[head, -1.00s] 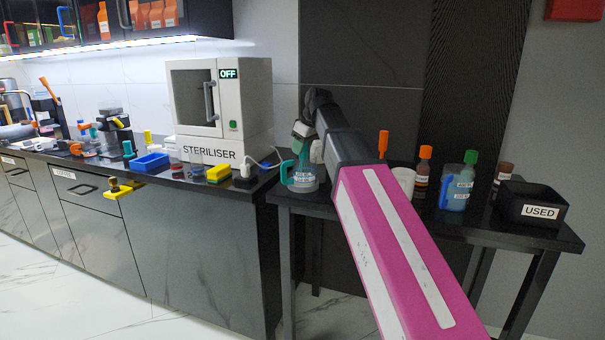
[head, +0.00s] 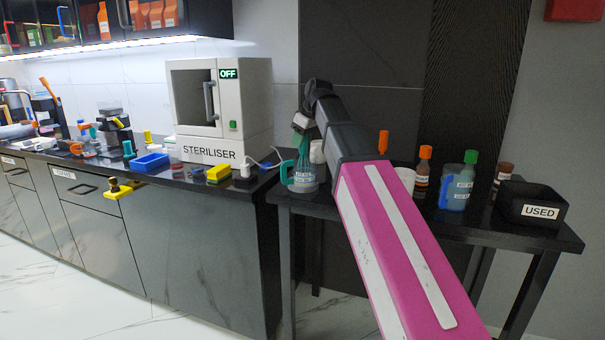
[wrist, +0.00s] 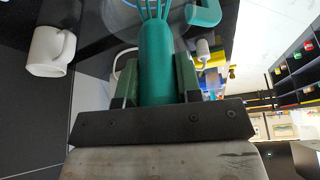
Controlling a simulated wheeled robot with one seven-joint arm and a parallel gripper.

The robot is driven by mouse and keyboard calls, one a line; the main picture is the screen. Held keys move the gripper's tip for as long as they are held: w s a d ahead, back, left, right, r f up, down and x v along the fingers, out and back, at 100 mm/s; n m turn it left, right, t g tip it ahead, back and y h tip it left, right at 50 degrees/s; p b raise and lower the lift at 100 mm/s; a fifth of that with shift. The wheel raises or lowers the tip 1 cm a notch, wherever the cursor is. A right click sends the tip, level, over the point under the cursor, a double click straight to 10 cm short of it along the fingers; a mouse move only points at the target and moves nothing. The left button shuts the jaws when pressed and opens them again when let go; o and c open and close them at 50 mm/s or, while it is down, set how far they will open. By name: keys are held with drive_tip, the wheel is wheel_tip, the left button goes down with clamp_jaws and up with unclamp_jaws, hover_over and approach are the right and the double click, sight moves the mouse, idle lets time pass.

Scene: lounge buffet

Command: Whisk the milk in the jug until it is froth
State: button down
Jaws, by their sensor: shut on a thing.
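My gripper (wrist: 158,85) is shut on the teal-green whisk (wrist: 157,60), with its handle between the two jaws and its wires pointing away from me. In the head view the whisk (head: 301,139) hangs from my gripper over the jug (head: 303,180), a clear labelled jug with a teal handle. The jug stands at the left end of the black side table. Its handle also shows in the wrist view (wrist: 204,13). I cannot tell whether the wire tips are inside the jug. The milk's surface is hidden.
A white mug (wrist: 48,52) stands beside the whisk in the wrist view. The steriliser (head: 221,105) stands on the counter left.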

drive_tip(key=shift+r, duration=4.05)
drive_tip(key=shift+r, duration=2.4)
